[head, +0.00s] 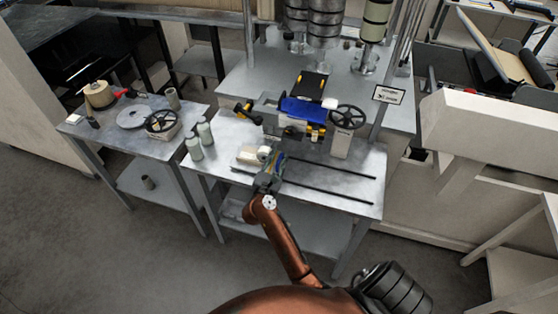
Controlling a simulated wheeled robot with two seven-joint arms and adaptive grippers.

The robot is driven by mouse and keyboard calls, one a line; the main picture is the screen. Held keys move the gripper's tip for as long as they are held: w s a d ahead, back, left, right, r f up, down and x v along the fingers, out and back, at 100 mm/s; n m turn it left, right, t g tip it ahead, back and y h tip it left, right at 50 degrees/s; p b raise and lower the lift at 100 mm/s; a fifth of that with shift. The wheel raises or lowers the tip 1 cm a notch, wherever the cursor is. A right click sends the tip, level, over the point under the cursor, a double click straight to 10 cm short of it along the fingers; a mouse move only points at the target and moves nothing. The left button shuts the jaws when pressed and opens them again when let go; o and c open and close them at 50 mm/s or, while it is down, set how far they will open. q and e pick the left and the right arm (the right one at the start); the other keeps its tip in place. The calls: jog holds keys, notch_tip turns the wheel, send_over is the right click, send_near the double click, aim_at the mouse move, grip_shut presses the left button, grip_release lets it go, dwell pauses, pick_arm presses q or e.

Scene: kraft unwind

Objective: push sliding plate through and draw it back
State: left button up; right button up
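A pale sliding plate (249,156) sits at the left end of two dark parallel rails (330,184) on the metal table's front part. A small whitish cylindrical piece (264,152) stands at its right side. My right gripper (275,161) is at the plate's right side, close to that piece. Its fingers are small and partly hidden by its own body, so I cannot tell whether they touch the piece or are open. My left gripper is not in view.
A blue and yellow machine (308,109) stands behind the rails, with a black handwheel (348,117) at its right. Two pale bottles (194,148) stand left of the plate. A side table (87,130) holds rolls and another wheel. The table along the rails' right is clear.

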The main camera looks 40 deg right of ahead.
notch_tip(320, 180, up, 8)
jog(key=shift+f, duration=0.2)
